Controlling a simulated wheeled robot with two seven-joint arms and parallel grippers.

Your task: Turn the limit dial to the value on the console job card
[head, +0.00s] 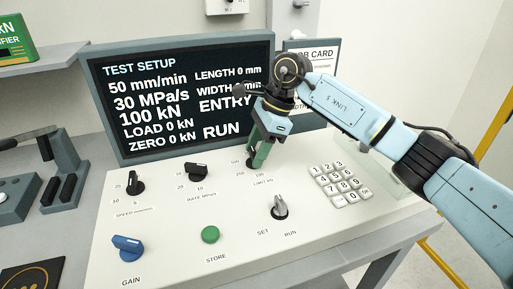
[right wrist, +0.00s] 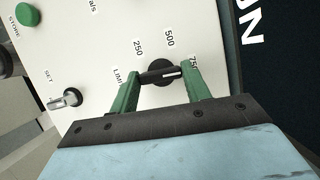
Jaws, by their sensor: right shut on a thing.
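The limit dial (right wrist: 158,76) is a black knob with a white pointer line, between the green fingers of my right gripper (right wrist: 162,88) in the right wrist view. The gripper is shut on the knob, one finger on each side. The pointer line lies toward the right finger, on the side of the partly covered label beginning 75. Labels 250 and 500 show above the knob. In the head view my right gripper (head: 258,152) points down at the console and hides most of the dial. The job card (head: 322,48) stands behind my arm; its values are hidden or unreadable. My left gripper is not in view.
The console screen (head: 180,95) reads 100 kN among other lines. Nearby on the panel are the speed knob (head: 135,183), rate knob (head: 196,171), blue gain knob (head: 127,246), green store button (head: 210,234), set/run switch (head: 280,208) and keypad (head: 342,184).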

